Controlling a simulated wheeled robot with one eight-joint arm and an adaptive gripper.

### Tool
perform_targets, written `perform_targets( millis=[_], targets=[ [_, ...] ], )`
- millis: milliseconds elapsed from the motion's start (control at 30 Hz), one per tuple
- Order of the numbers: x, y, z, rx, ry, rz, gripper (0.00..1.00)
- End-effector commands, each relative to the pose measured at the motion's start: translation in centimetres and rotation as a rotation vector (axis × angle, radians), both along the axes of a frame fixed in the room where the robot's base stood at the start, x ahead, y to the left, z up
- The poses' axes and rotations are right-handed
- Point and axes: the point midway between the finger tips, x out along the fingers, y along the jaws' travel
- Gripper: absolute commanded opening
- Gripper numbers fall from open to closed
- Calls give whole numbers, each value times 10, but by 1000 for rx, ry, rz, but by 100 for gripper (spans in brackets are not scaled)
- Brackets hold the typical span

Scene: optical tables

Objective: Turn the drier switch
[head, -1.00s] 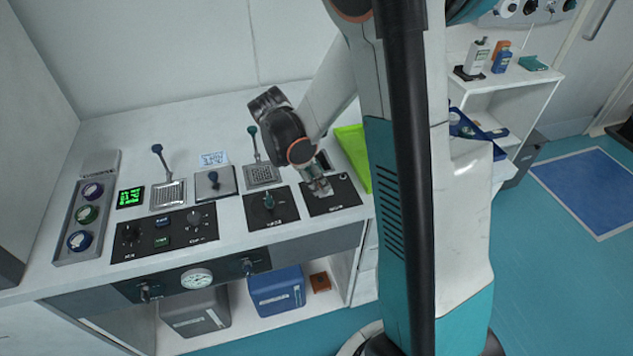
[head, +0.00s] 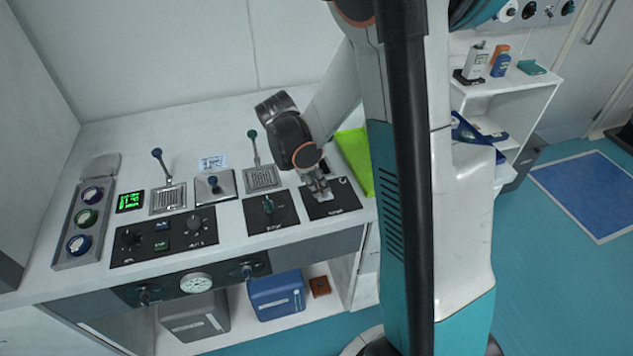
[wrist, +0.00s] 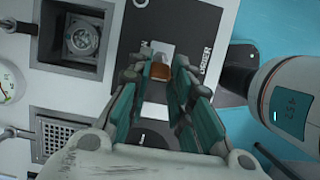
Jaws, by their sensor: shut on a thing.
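The rightmost black switch panel (head: 347,203) lies on the white bench top, and its light label lettering shows sideways in the wrist view (wrist: 206,62). My gripper (head: 321,192) points down over this panel. In the wrist view its green-padded fingers (wrist: 159,80) are closed around a small orange-brown switch knob (wrist: 159,71). A pale plate shows just beyond the knob. The fingers hide most of the knob and its base, and its turn angle cannot be told. In the head view the fingers cover it.
Levers, a joystick plate (head: 215,186) and a wide black panel (head: 163,236) stand farther left. A lime-green tray (head: 355,158) lies close on the right. A pressure gauge (head: 196,282) is on the bench front.

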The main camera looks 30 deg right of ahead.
Motion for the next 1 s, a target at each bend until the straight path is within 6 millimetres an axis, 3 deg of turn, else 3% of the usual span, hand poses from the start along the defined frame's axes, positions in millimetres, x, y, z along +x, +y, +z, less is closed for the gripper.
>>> perform_targets(
  millis=[400, 1000],
  targets=[
    [-5, -18, 5, 286, -85, -8, 0],
    [-12, -46, -3, 793, -231, -4, 0]
  ],
)
